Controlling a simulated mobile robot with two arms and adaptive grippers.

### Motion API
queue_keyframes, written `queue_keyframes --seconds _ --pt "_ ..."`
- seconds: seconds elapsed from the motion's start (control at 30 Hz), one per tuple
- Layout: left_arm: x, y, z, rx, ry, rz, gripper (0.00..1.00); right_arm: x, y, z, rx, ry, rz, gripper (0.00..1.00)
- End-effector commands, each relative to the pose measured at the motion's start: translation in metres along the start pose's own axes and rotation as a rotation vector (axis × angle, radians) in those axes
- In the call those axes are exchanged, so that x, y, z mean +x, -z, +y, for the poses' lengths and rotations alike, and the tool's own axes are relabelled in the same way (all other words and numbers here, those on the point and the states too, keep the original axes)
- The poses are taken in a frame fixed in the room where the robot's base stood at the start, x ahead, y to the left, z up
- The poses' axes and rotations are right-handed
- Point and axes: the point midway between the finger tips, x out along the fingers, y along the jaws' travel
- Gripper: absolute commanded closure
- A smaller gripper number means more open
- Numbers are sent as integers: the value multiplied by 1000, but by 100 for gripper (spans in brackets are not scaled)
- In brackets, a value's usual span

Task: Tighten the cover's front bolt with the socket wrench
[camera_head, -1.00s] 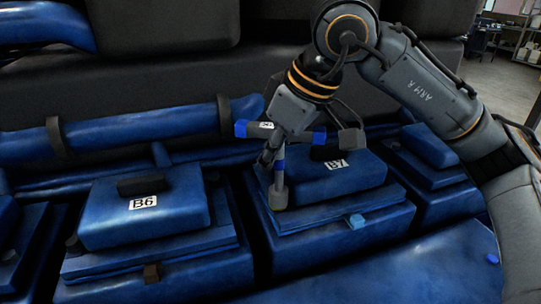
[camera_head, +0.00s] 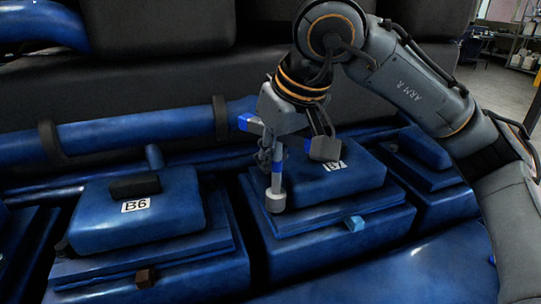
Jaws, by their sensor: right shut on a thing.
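The cover marked B7 (camera_head: 347,178) is a blue block on a stepped blue base, right of centre. A small light-blue bolt (camera_head: 355,223) sits at the front edge of its base. My right gripper (camera_head: 268,155) is over the left side of this cover, shut on the socket wrench. The wrench's shaft (camera_head: 277,181) has a blue band and hangs nearly upright. Its grey socket end (camera_head: 276,201) is at the cover's left front, behind and left of the bolt and apart from it. The gripper hides part of the cover. My left gripper is not in view.
The cover marked B6 (camera_head: 140,215) stands to the left, with a brown bolt (camera_head: 146,278) at its front. A blue pipe (camera_head: 130,130) runs behind the covers. Another blue cover (camera_head: 420,150) is at right, partly behind my arm. Open space lies above the front ledge.

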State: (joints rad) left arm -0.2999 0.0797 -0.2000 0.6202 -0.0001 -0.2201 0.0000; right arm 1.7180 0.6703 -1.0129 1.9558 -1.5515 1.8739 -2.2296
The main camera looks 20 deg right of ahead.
Motion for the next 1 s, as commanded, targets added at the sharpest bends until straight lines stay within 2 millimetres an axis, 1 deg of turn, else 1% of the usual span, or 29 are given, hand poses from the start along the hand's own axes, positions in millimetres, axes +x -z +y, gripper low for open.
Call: queue_keyframes --seconds 0.23,0.7,1.0 --pt "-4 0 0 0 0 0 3 -5 2 -1 -1 2 1 100" --pt "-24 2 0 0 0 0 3 -31 14 0 -1 0 2 100" --pt "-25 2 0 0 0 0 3 -33 14 0 0 1 2 100"
